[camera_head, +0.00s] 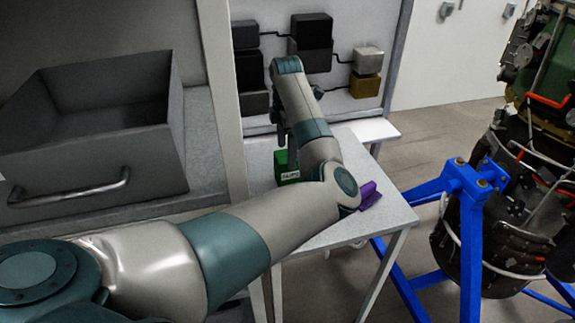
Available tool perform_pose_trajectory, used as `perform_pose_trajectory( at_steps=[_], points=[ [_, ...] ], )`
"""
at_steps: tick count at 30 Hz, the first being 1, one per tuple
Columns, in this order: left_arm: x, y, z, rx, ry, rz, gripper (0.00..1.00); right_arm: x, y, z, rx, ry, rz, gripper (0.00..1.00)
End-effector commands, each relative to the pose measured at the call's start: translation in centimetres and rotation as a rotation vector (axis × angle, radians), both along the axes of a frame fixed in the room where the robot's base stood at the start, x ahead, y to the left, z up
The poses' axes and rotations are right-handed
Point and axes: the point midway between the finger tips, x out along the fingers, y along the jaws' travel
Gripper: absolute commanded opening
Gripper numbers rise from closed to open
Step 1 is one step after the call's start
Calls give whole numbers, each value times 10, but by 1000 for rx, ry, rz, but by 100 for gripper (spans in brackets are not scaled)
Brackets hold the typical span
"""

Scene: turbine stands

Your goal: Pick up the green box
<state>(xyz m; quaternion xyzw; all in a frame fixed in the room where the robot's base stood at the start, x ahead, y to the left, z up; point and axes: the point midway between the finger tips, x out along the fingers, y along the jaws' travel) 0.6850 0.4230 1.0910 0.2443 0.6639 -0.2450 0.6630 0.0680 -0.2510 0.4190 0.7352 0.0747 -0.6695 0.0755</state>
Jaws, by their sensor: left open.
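The green box (285,170) stands on a small light-grey table (330,232) in the camera_head view, with a pale label on its front. My left gripper (286,140) is open, small and dark, and points down at the green box from above. The forearm and wrist hide part of the gripper and the right side of the box. I cannot tell whether the fingers touch the box. My right gripper does not show.
A purple object (368,194) lies on the table, right of my elbow. A grey open drawer (100,140) stands at left. Dark and yellow boxes (365,85) are mounted behind. A blue stand (468,200) with a turbine is at right.

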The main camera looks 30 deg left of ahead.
Motion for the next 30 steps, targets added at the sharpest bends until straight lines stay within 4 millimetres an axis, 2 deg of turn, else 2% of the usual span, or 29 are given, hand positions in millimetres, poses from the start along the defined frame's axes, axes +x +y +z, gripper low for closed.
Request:
perform_pose_trajectory(
  at_steps=[1,7,20,26,30],
  points=[
    [0,0,-4,0,1,0,77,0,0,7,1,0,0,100],
    [0,0,-23,0,0,-1,77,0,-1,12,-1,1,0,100],
    [1,0,-27,0,0,-1,77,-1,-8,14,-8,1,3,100],
    [3,0,-37,-1,1,-1,77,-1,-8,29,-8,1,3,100],
    [5,0,-51,-2,3,-1,77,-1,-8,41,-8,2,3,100]
  ],
)
